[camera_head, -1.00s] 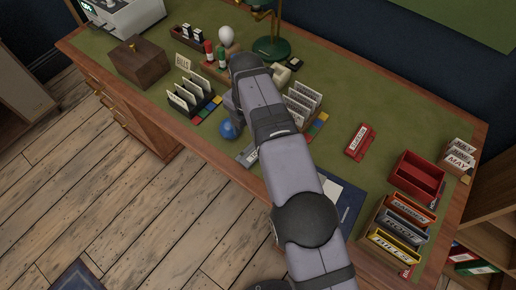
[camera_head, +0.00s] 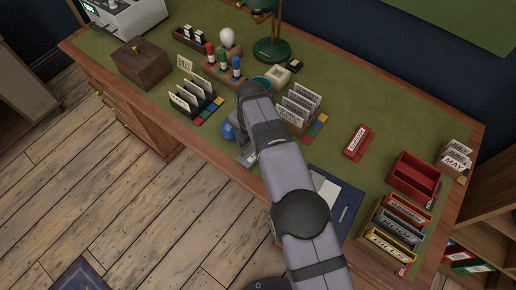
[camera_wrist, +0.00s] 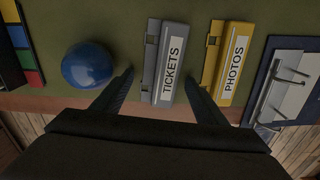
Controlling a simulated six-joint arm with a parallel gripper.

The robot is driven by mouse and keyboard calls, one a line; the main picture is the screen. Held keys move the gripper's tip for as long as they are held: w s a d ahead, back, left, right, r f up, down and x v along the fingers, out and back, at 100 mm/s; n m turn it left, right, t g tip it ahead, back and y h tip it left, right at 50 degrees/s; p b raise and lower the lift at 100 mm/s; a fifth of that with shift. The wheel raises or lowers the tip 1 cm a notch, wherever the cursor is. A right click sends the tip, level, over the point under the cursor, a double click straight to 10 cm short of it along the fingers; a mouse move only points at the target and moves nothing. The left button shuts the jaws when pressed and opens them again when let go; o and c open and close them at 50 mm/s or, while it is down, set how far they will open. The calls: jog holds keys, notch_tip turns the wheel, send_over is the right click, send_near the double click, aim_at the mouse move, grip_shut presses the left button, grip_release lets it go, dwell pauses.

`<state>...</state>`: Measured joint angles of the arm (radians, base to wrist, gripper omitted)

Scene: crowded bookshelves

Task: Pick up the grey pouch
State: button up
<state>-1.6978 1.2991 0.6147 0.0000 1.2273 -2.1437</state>
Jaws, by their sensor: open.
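The grey pouch (camera_wrist: 168,62), labelled TICKETS, lies near the desk's front edge in the wrist view. In the head view a small part of it (camera_head: 247,159) shows beside my arm, which hides the rest. My gripper (camera_wrist: 161,78) is open, with one finger on each side of the grey pouch's near part. The left finger is between the pouch and a blue ball; the right finger is between it and a yellow pouch (camera_wrist: 229,62) labelled PHOTOS. Both fingers look apart from the grey pouch; their height above the desk is unclear.
The blue ball (camera_wrist: 87,65) is close on the left. A clipboard (camera_wrist: 287,88) is at the right. A card rack (camera_head: 298,108) and a small teal cup (camera_head: 261,83) stand by my arm. A red tray (camera_head: 416,177) and a file box with coloured files stand further right.

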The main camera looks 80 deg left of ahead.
jog(key=shift+f, duration=0.2)
dwell(0.4)
jog(key=c, duration=1.1)
jog(key=shift+c, duration=0.2)
jog(key=shift+r, duration=0.1)
notch_tip(320, 180, up, 10)
jog(key=b, duration=0.1)
jog(key=w+d+f+b, duration=0.1)
jog(key=w+d+b, duration=0.1)
jog(key=w+d, duration=0.3)
jog(key=w+d+n+b, duration=0.1)
jog(key=w+d+b, duration=0.1)
jog(key=w+d, duration=0.3)
jog(key=w+d+f+n+b, duration=0.1)
jog(key=w+d+b, duration=0.2)
jog(key=w+d, duration=0.3)
jog(key=shift+d+f, duration=0.15)
jog(key=shift+d, duration=0.7)
jog(key=shift+d+f, duration=0.15)
jog(key=shift+d, duration=0.7)
